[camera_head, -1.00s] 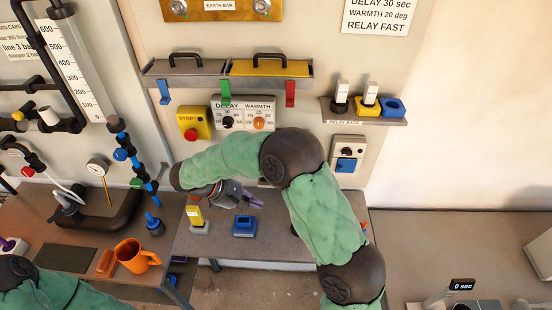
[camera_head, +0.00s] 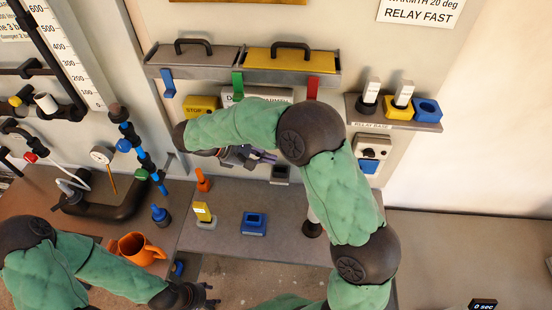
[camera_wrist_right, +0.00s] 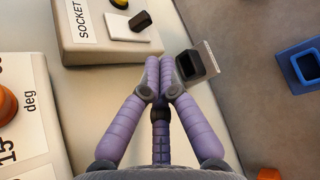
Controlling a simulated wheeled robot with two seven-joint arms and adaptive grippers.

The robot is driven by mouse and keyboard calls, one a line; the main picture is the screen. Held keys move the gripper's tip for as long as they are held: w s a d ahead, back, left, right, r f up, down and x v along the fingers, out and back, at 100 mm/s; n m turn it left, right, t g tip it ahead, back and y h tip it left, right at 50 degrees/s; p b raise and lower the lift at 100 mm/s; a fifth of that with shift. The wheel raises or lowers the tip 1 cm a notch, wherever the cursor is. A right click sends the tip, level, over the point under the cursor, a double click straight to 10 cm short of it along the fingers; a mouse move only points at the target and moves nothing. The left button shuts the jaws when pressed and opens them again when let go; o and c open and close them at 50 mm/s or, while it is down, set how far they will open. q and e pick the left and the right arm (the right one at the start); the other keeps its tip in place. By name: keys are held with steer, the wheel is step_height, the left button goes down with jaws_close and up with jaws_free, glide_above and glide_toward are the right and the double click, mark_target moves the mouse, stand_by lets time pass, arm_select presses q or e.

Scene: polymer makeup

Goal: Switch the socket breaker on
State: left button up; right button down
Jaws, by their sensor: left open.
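The socket breaker (camera_wrist_right: 82,38) shows in the right wrist view as a pale box marked SOCKET, with a small black switch (camera_wrist_right: 140,21) on a white plate. I cannot tell whether the switch is on or off. My right gripper (camera_wrist_right: 160,63) has its purple fingertips together with nothing visible between them, just below the box's edge in that view, apart from the switch. In the head view the right gripper (camera_head: 262,156) is beside the wall panel, and my arm hides much of the wall there. My left gripper (camera_head: 207,294) is open and empty at the bottom.
The delay and warmth panel (camera_wrist_right: 20,130) lies left in the wrist view. A black holder (camera_wrist_right: 190,66) is close to the right fingertips. A blue holder (camera_head: 254,224) and a yellow piece (camera_head: 203,212) stand on the table. An orange mug (camera_head: 136,248) is near the left arm.

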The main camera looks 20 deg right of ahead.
steer(key=x, duration=0.8)
steer(key=shift+d+f+b, duration=0.15)
steer(key=shift+d+b, duration=0.2)
steer(key=shift+s, duration=0.15)
